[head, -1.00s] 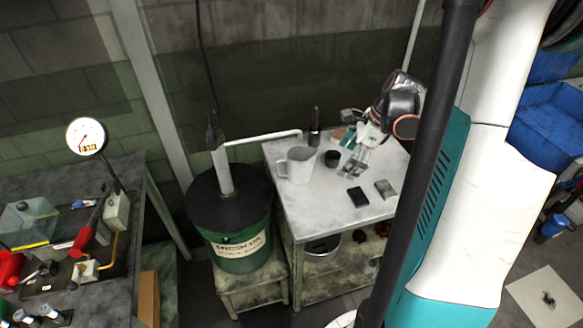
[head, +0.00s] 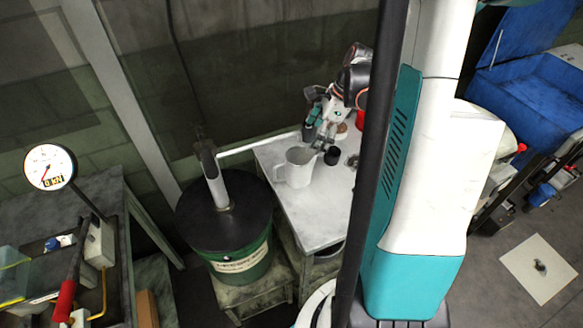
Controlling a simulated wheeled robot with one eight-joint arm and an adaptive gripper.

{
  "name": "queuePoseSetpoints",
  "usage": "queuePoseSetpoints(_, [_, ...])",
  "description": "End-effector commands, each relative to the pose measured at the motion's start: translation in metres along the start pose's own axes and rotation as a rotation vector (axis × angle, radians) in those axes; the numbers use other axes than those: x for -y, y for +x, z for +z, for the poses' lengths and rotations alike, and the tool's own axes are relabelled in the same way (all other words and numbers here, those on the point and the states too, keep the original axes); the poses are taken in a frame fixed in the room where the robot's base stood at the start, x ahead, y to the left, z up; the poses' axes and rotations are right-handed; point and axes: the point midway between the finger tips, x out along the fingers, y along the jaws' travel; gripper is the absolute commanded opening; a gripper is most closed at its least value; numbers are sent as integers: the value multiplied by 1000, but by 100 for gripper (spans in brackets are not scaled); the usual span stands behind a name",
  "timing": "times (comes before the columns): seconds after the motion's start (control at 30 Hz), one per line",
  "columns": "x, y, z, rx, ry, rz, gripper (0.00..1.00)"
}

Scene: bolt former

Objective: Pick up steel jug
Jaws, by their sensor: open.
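The steel jug (head: 298,167) stands upright on the grey-topped table, a pale grey vessel with its handle at the left. My gripper (head: 322,140) is above the table, just behind and to the right of the jug in the picture. Its fingers are open and point down toward the tabletop. I cannot tell whether they touch anything; the jug looks apart from them.
A small black cup (head: 332,156) stands right of the jug, close to my gripper. A green oil drum (head: 240,262) with a pump and a pale spout pipe stands left of the table (head: 312,226). The front of the tabletop is clear. My column hides its right side.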

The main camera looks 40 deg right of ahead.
Motion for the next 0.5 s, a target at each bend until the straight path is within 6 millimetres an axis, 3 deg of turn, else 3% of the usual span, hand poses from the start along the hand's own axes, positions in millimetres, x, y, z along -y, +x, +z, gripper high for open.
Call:
queuePoseSetpoints(0.23, [1,50,-1,0,-2,0,93])
queuePoseSetpoints(0.5, [1,70,0,0,0,-1,93])
